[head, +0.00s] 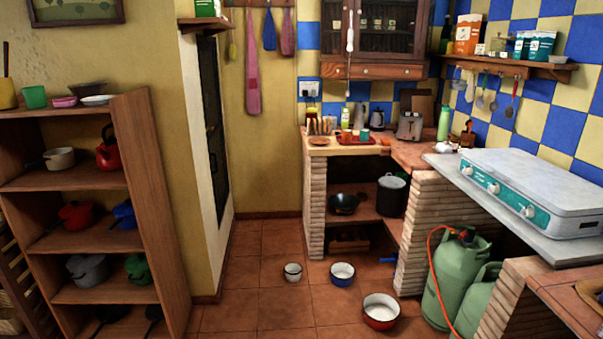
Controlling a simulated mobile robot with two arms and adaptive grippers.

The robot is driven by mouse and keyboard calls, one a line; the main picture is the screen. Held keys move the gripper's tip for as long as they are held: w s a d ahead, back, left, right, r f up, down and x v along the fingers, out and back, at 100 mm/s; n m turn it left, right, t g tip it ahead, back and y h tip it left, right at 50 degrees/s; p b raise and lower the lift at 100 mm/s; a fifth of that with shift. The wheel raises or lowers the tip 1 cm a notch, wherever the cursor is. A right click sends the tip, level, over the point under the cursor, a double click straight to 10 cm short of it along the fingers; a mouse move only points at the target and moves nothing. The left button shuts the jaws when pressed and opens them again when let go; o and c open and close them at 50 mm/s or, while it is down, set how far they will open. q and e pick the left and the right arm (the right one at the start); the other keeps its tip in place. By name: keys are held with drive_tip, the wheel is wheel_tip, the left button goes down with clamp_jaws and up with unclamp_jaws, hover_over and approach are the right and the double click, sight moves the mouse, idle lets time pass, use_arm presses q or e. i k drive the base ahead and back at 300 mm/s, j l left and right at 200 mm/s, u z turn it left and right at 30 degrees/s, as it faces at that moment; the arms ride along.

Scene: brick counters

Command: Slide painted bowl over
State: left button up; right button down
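Three bowl-like vessels stand upright on the tiled floor. A red bowl with a white inside (381,322) is nearest, at the lower middle right. A blue bowl with a white inside (342,282) stands behind it and to the left. A small cream-white pot or bowl (293,277) stands further left. All three are apart from each other and look empty. I cannot tell which one is the painted bowl. Neither of my grippers shows in the head view.
A wooden shelf (120,180) with pots and pans stands at the left. Brick counters (430,220) stand at the back and right. Green gas bottles (456,265) with an orange hose stand right of the red bowl. The floor (260,310) left of the bowls is clear.

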sight(342, 205)
drive_tip(key=i, duration=2.3)
